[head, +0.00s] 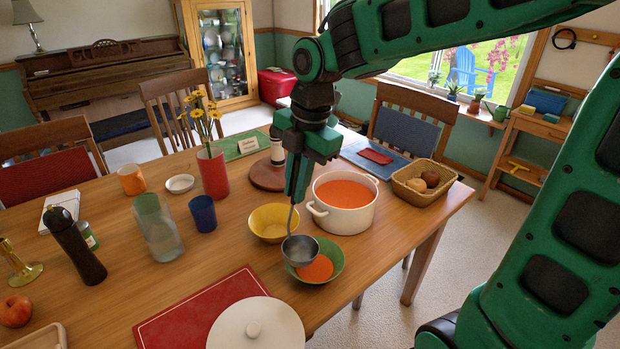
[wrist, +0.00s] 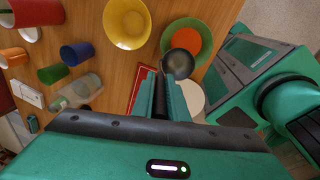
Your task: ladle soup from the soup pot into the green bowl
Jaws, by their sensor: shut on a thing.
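My gripper (head: 299,178) is shut on the handle of a metal ladle (head: 300,249) that hangs down. The ladle's bowl is over the left part of the green bowl (head: 334,270); I cannot tell whether it touches. Orange soup (head: 316,268) lies in the green bowl. The ladle's cup looks grey and empty of orange. The white soup pot (head: 343,217) stands behind and right of the green bowl, with orange soup in it. In the wrist view the ladle (wrist: 181,64) overlaps the lower left of the green bowl (wrist: 188,36).
A yellow bowl (head: 272,222) stands just behind the ladle. A bread basket (head: 424,180) is right of the pot. A blue cup (head: 203,214), glass carafe (head: 157,229) and red vase (head: 214,174) stand left.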

